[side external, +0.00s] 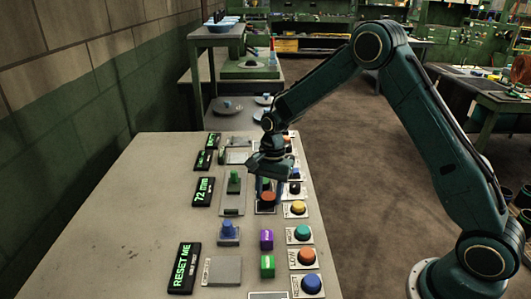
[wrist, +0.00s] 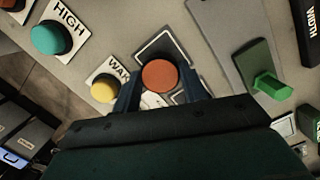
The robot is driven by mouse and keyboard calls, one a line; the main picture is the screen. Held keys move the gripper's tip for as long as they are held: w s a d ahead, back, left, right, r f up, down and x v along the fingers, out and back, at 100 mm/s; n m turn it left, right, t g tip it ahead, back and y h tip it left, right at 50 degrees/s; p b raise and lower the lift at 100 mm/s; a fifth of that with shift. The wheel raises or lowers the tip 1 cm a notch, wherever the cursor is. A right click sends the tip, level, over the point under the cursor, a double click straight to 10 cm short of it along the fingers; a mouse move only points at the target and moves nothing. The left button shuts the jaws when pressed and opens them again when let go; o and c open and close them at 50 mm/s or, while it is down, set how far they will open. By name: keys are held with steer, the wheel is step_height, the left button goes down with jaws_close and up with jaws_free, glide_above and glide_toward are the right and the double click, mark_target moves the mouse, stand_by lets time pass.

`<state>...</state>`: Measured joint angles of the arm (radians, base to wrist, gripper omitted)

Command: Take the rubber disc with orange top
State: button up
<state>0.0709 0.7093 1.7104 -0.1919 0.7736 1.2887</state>
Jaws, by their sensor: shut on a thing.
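The rubber disc with orange top (side external: 268,198) sits over a dark square pad with a pale outline on the table. In the wrist view the disc (wrist: 160,76) shows its round orange top between the two blue fingers. My gripper (side external: 267,187) points down and is shut on the disc. In the wrist view my gripper (wrist: 162,90) has one finger on each side of it. I cannot tell whether the disc still touches the pad.
A yellow button (side external: 297,208) stands close on the right, with a teal button (side external: 302,233) and an orange-red button (side external: 307,256) nearer the camera. A green-handled slider (side external: 234,182) stands left. The left part of the table (side external: 120,215) is clear.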

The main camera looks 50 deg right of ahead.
mark_target(268, 195)
step_height(268, 195, up, 19)
steer(key=shift+r, duration=0.2)
stand_by(0.4)
steer(key=shift+w+f, duration=0.1)
stand_by(0.4)
